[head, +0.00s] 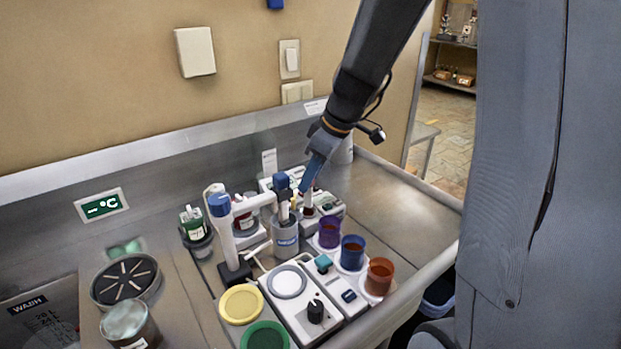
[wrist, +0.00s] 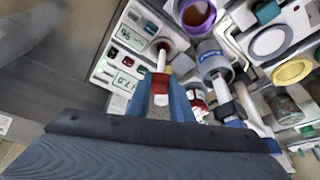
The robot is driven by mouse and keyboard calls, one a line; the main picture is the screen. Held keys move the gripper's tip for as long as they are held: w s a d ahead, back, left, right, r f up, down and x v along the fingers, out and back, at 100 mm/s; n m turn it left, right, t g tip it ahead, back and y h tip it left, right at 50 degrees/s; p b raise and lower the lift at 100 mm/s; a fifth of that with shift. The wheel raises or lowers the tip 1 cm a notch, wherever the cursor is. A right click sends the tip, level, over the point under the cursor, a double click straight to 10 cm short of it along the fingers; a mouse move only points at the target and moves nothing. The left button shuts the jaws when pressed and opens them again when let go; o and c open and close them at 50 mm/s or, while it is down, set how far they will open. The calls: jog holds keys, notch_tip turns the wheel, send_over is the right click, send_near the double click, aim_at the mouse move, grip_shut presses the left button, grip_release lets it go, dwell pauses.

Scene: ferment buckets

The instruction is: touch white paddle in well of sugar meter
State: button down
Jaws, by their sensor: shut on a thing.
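My gripper (head: 307,186) points down over the back of the bench, its blue fingers shut on the white paddle (wrist: 161,84). In the wrist view the gripper (wrist: 162,103) has a finger on each side of the paddle, which has a red part near the grip. The paddle's far end points at the dark reddish well (wrist: 158,46) of a white meter (wrist: 137,25); I cannot tell whether the tip touches the well. In the head view the meter (head: 331,204) stands under the gripper, and the paddle shows as a short pale piece above the well.
A grey cup (head: 285,238) and a blue-capped white stand (head: 228,240) are close at left. Purple (head: 329,232), blue (head: 352,253) and orange (head: 379,276) cups stand in front. Bare steel bench (head: 390,195) lies to the right.

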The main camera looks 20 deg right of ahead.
jog(key=shift+r+p, duration=1.5)
jog(key=shift+r, duration=1.3)
